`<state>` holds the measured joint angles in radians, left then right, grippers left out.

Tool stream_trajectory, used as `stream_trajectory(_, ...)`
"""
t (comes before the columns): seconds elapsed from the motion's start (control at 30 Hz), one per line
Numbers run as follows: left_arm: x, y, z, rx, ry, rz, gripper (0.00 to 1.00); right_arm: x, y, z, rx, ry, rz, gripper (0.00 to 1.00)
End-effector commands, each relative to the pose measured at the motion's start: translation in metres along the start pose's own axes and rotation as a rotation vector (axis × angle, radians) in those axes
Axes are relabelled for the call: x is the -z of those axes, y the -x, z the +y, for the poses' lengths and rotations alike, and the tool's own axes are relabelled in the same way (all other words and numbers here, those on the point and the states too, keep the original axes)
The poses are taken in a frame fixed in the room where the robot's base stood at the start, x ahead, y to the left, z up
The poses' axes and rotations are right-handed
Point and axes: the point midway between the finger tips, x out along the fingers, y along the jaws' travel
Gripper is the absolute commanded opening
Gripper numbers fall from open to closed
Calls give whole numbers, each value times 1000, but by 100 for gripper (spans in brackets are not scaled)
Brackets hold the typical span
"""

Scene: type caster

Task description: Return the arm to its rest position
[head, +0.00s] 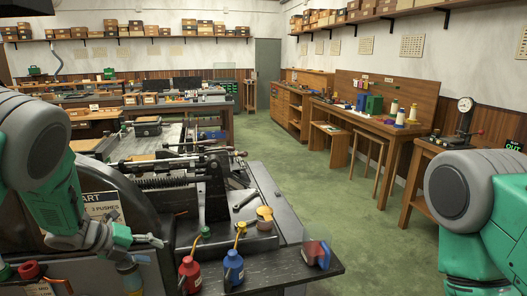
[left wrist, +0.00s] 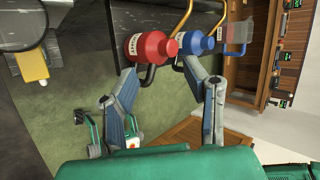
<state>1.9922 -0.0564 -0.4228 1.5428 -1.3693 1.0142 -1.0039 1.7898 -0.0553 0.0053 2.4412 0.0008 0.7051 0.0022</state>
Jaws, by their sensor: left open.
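My left arm (head: 48,190) comes in from the left in the head view and reaches down beside the type caster. My left gripper (head: 146,250) is low at the left, near the machine's sign. In the left wrist view the left gripper (left wrist: 160,72) has its two fingers spread, with nothing held between them. A red oil can (left wrist: 150,47) and a blue oil can (left wrist: 197,44) show beyond the fingertips. My right arm (head: 475,205) shows at the right edge of the head view; its gripper is out of the picture.
The type caster (head: 210,190) fills the lower left. A wooden bench (head: 375,118) lines the right wall. Green floor (head: 325,210) is clear between.

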Motion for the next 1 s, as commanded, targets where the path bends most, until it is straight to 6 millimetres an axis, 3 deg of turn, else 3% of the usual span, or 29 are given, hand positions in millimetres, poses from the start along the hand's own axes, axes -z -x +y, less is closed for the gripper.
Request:
stream_trajectory(0.03, 29, -25, 33, 3, 219, -27, 40, -1, -17, 0, 0, 0, 0, 0)
stream_trajectory(0.1, 64, -47, 68, 0, 540, -85, 40, -2, -30, 0, 0, 0, 0, 0)
stream_trajectory(0.2, 116, -65, 120, -34, 964, -178, 40, -3, -46, 0, 0, -1, 0, 0)
stream_trajectory(0.33, 190, -69, 187, -112, 1452, -321, 40, -4, -65, 0, -1, -1, 0, 0)
stream_trajectory(0.5, 290, -49, 257, -256, 1968, -563, 40, -5, -86, 0, -1, -1, 0, 0)
stream_trajectory(0.6, 338, -29, 283, -333, 2174, -713, 40, -5, -95, 0, -1, -1, 0, 0)
stream_trajectory(0.7, 372, -12, 297, -386, 2300, -835, 40, -6, -101, 0, 0, -1, 0, 0)
stream_trajectory(0.83, 394, 2, 303, -421, 2375, -929, 40, -6, -103, 0, 0, -1, 0, 0)
stream_trajectory(1.0, 398, 5, 302, -424, 2388, -949, 40, -6, -103, 0, 0, -1, 0, 0)
